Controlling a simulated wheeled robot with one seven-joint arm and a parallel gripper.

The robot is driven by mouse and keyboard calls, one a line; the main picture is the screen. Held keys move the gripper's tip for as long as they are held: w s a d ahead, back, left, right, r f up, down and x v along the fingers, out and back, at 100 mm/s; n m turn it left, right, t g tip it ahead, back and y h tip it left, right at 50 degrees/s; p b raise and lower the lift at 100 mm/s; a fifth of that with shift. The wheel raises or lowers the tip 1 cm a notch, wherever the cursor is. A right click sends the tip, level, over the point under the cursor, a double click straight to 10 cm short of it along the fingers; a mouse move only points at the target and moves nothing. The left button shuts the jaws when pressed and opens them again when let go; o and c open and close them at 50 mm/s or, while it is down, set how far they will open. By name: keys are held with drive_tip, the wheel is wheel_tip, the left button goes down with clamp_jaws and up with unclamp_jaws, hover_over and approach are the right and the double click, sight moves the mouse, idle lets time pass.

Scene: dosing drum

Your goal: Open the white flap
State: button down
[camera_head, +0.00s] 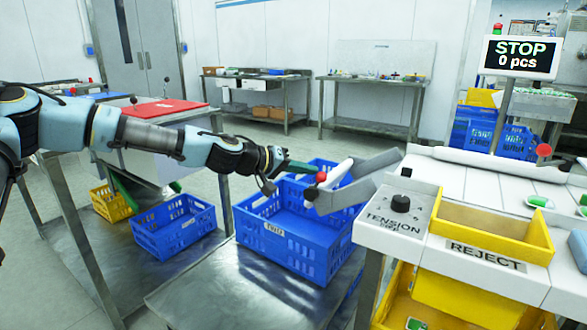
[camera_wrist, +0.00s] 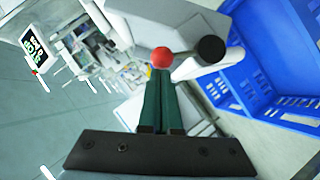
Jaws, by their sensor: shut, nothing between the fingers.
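The white flap (camera_head: 339,172) sits slanted at the mouth of the grey metal chute (camera_head: 372,172), over the blue crates. A red ball knob (camera_head: 321,176) shows at its lower left end, and a black knob (camera_head: 311,193) sits just below. My gripper (camera_head: 313,168) reaches in from the left, its green fingers together and empty, the tips right at the red knob. In the wrist view the red knob (camera_wrist: 162,57) appears just beyond the fingertips (camera_wrist: 161,78), with the black knob (camera_wrist: 211,48) to its right. I cannot tell whether the tips touch the red knob.
A blue crate (camera_head: 247,211) stands on the steel table below the chute. The conveyor table with the tension dial (camera_head: 400,203) and yellow reject bin (camera_head: 492,229) is on the right. The display (camera_head: 518,56) reads STOP, 0 pcs. Another blue crate (camera_head: 153,240) is at left.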

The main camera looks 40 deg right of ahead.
sight(325, 177)
drive_tip(key=shift+s+d+m+t+y, duration=0.2)
drive_tip(key=shift+s+m+t, duration=0.2)
drive_tip(key=shift+s, duration=0.2)
drive_tip(key=shift+s+d+m+t+y, duration=0.1)
drive_tip(key=shift+s+m+t+y, duration=0.15)
drive_tip(key=shift+s+m, duration=0.3)
drive_tip(key=shift+s+d+f+m+t+y, duration=0.15)
drive_tip(key=shift+s+f+m+t+y, duration=0.15)
drive_tip(key=shift+s+m+t, duration=0.2)
drive_tip(key=shift+s+d+f+m+t+y+b, duration=0.15)
drive_tip(key=shift+s+f+m+t+b, duration=0.1)
drive_tip(key=shift+s+f+t+b, duration=0.2)
drive_tip(key=shift+s+d+f+m+t+y+b, duration=0.1)
drive_tip(key=shift+s+f+m+t+b, duration=0.1)
drive_tip(key=shift+s+f+t+b, duration=0.25)
drive_tip(key=shift+s, duration=0.15)
drive_tip(key=shift+r, duration=0.1)
